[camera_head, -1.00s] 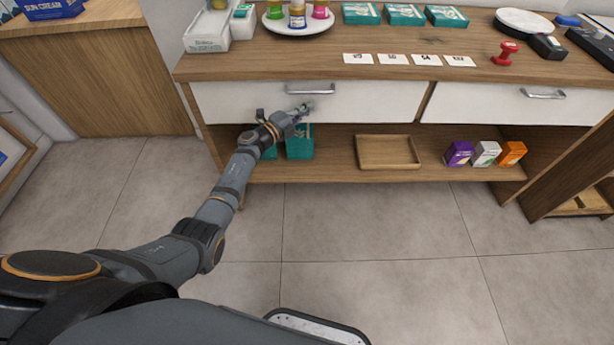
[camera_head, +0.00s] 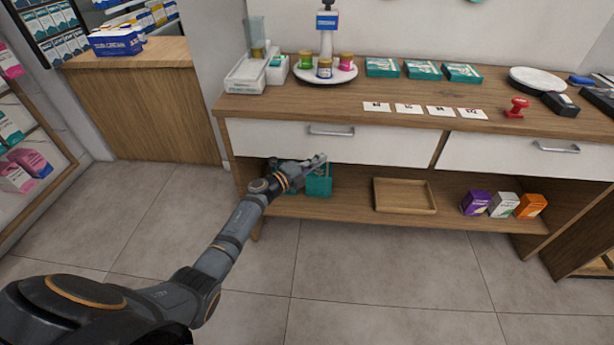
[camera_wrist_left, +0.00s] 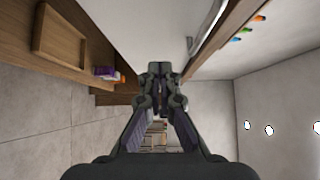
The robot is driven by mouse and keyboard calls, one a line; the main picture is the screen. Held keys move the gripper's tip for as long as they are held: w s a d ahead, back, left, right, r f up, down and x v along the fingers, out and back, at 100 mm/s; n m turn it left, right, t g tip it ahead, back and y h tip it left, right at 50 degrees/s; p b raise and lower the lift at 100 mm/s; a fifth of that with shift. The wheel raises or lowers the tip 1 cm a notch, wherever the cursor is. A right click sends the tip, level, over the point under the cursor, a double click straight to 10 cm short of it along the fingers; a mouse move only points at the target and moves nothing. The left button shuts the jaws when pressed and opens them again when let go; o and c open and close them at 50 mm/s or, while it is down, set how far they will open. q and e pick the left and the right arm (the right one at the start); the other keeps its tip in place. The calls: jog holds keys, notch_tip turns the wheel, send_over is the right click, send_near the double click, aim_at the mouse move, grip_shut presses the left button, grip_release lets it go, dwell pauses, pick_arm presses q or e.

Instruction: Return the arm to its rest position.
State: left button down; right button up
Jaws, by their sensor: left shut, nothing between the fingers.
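My left arm reaches from the lower left of the head view toward the counter. My left gripper (camera_head: 318,160) is in front of the left white drawer's lower edge, just below its metal handle (camera_head: 331,131). It is shut and empty. In the left wrist view its fingers (camera_wrist_left: 160,72) meet at the middle, with the drawer handle (camera_wrist_left: 208,28) above right of them. The left drawer (camera_head: 280,137) looks closed. My right gripper is not in view.
Teal boxes (camera_head: 319,184) stand on the shelf behind the gripper. A wooden tray (camera_head: 405,209) and purple, white and orange boxes (camera_head: 503,204) are farther right on it. Jars on a white round stand (camera_head: 325,77), teal packs (camera_head: 421,70) and a red stamp (camera_head: 517,108) are on the countertop. The floor in front is clear.

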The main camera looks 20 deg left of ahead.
pick_arm(q)
jog(key=s+a+f+n+g+y, duration=0.2)
jog(key=s+a+f+n+y, duration=0.3)
jog(key=s+f, duration=0.55)
jog(key=s+a+f+n+g+y, duration=0.25)
jog(key=s+f+n, duration=0.45)
jog(key=f, duration=0.6)
jog(key=s+a+f+n+g+y, duration=0.25)
jog(key=s+a+f+n, duration=0.2)
jog(key=s+f, duration=0.6)
jog(key=s+d+f+n+g, duration=0.25)
jog(key=s+f, duration=0.25)
jog(key=s, duration=0.4)
jog(key=s+d+f+n+g, duration=0.1)
jog(key=s+f+n+g, duration=0.15)
jog(key=s+f, duration=0.45)
jog(key=s+d+f+n+g, duration=0.2)
jog(key=s+f+g, duration=0.1)
jog(key=s, duration=0.8)
notch_tip(320, 180, up, 14)
jog(key=s+p, duration=0.2)
jog(key=p, duration=1.3)
jog(key=shift+s, duration=0.3)
